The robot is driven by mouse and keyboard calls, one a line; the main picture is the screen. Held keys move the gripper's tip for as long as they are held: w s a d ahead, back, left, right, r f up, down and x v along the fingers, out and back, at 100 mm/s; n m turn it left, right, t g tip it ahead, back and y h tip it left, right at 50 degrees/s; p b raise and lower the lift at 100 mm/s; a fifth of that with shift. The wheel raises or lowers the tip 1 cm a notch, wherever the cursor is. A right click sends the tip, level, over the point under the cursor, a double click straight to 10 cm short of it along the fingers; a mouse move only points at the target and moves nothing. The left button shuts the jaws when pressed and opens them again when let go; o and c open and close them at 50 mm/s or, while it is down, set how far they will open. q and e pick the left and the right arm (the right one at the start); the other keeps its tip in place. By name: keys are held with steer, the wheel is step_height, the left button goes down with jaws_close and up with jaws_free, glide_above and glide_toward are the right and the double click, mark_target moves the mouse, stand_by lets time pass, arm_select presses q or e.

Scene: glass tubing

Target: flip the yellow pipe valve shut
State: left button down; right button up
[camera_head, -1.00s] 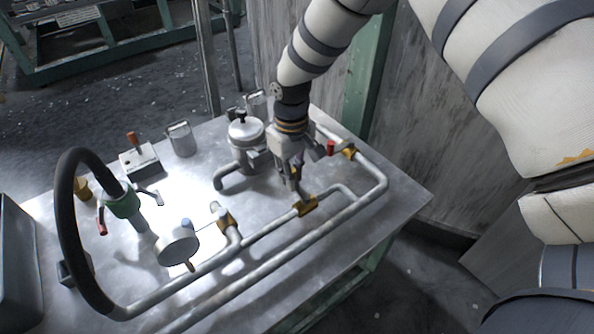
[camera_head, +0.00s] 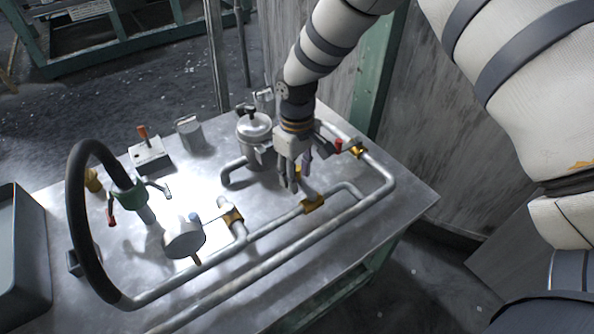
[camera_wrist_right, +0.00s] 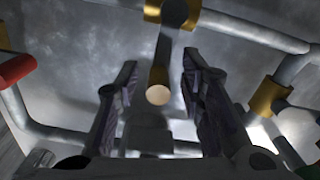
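The yellow pipe valve (camera_head: 313,203) sits on the pipe at the right part of the metal table. Its body shows at the top of the right wrist view (camera_wrist_right: 176,10). Its round-ended yellow handle (camera_wrist_right: 158,90) sticks out from the body toward the wrist camera. My right gripper (camera_head: 294,186) is just behind and left of the valve, fingers pointing down. In the right wrist view the gripper (camera_wrist_right: 160,64) is open, a finger on each side of the handle, with visible gaps. My left gripper is not in view.
Pipes (camera_head: 270,264) run along the table. A red-handled valve (camera_head: 340,147) is right of my gripper, and a metal canister (camera_head: 254,127) stands behind left. A round gauge (camera_head: 183,238), another brass valve (camera_head: 231,214) and a black hose (camera_head: 76,215) are at left.

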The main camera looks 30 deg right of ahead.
step_height(320, 180, up, 12)
steer(key=shift+r, duration=0.1)
stand_by(0.4)
stand_by(0.3)
